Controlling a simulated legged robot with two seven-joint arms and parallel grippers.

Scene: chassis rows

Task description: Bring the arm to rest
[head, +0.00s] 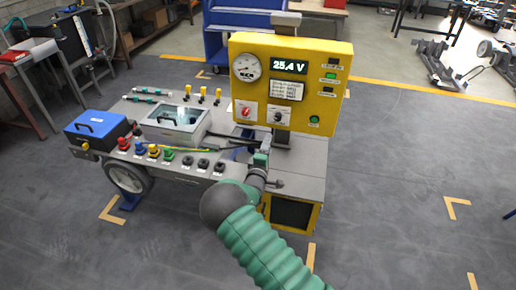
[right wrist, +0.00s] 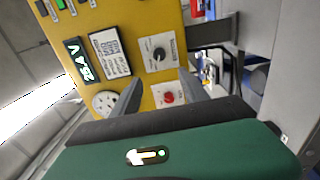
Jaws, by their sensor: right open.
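My right arm comes in from the bottom of the head view, with a green ribbed sleeve and a dark round joint. Its gripper (head: 228,141) is in front of the lower part of the yellow panel (head: 240,45), above the grey bench. In the right wrist view the two grey fingers of the right gripper (right wrist: 160,78) stand apart with nothing between them. Behind them are the panel's red knob (right wrist: 169,98) and black knob (right wrist: 159,53). My left gripper is not in view.
The grey bench (head: 170,104) carries a blue box (head: 97,130), an open-framed case (head: 176,122) and several coloured connectors. A display on the panel (head: 289,67) reads 25.4 V. A blue shelf unit (head: 216,35) stands behind.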

